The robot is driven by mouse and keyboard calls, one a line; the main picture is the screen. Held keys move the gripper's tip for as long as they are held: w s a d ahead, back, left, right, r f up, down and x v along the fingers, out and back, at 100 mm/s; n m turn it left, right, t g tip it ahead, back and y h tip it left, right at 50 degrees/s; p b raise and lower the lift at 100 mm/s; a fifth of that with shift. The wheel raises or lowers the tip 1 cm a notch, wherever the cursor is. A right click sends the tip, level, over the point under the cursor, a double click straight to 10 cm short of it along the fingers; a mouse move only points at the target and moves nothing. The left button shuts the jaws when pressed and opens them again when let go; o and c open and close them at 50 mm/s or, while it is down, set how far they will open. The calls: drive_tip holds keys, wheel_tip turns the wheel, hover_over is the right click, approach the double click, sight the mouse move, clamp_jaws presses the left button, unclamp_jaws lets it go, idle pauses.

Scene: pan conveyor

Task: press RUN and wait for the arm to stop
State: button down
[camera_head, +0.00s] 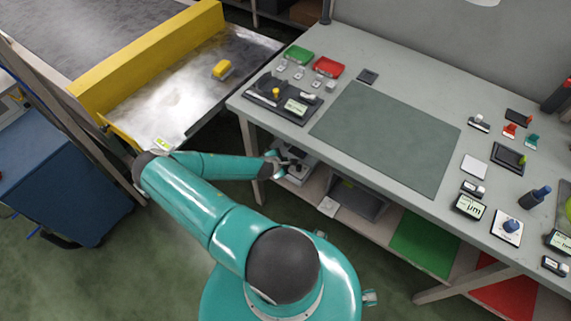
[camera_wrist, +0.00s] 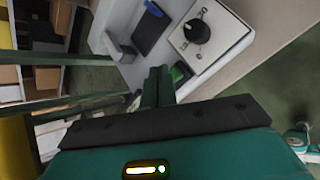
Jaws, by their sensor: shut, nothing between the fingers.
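My gripper (camera_wrist: 160,78) is shut and empty in the wrist view, its fingers pointing at a pale control box (camera_wrist: 222,72). A green button (camera_wrist: 181,72) on the box is just right of the fingertips, partly hidden by them. It is probably RUN, but I cannot read a label on it. I cannot tell whether the fingers touch it. A black rotary knob (camera_wrist: 196,32) on a white plate is above it. In the head view my gripper (camera_head: 280,163) is beside the box (camera_head: 301,171), below the workbench's front left edge.
The grey workbench (camera_head: 300,130) has several small devices and a dark green mat (camera_head: 388,135). A yellow-edged conveyor (camera_head: 150,60) with a yellow block (camera_head: 222,69) on its metal end is at left. A blue cabinet (camera_head: 65,195) stands at far left. A lower shelf (camera_head: 395,218) runs under the bench.

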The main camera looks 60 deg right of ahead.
drive_tip(key=shift+f, duration=0.35)
